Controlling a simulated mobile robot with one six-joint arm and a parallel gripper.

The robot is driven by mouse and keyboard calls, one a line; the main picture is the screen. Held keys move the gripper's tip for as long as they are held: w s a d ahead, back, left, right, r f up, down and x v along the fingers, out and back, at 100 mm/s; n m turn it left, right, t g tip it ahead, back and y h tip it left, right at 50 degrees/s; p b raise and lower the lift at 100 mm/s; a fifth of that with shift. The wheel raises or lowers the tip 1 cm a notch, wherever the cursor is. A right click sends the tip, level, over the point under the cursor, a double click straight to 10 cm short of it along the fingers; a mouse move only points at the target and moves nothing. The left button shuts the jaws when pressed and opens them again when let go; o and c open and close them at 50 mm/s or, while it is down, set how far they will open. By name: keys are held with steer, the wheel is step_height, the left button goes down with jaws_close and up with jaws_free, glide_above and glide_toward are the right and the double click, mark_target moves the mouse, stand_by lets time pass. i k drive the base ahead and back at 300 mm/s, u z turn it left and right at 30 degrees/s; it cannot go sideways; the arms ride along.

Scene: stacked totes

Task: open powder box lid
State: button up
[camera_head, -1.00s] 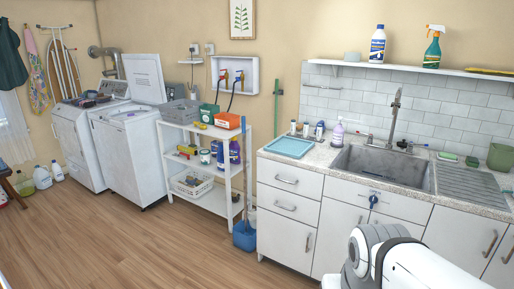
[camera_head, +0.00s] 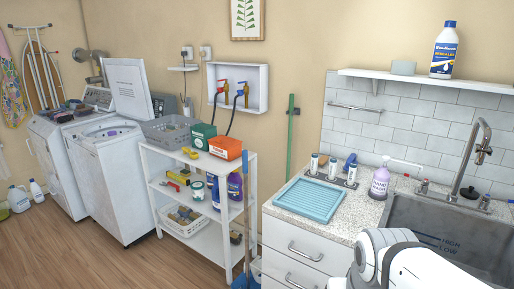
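I cannot tell which thing is the powder box. A green box (camera_head: 203,135) and an orange box (camera_head: 225,148) stand side by side on the top shelf of the white shelf rack (camera_head: 172,148). Their labels are too small to read, and whether either has a shut lid is unclear. A rounded white link of my arm shows at the bottom right, in front of the counter. My gripper is not in view, so its opening and what it holds are hidden.
A grey basket (camera_head: 168,132) shares the rack's top. A washer (camera_head: 100,170) with a raised lid stands left of it. The counter at right holds a blue tray (camera_head: 308,200), several small bottles and a sink (camera_head: 450,235). Wooden floor (camera_head: 110,258) is clear in front.

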mark_target(203, 125)
steer(key=u, duration=1.2)
steer(key=i, duration=3.75)
steer(key=z, duration=1.1)
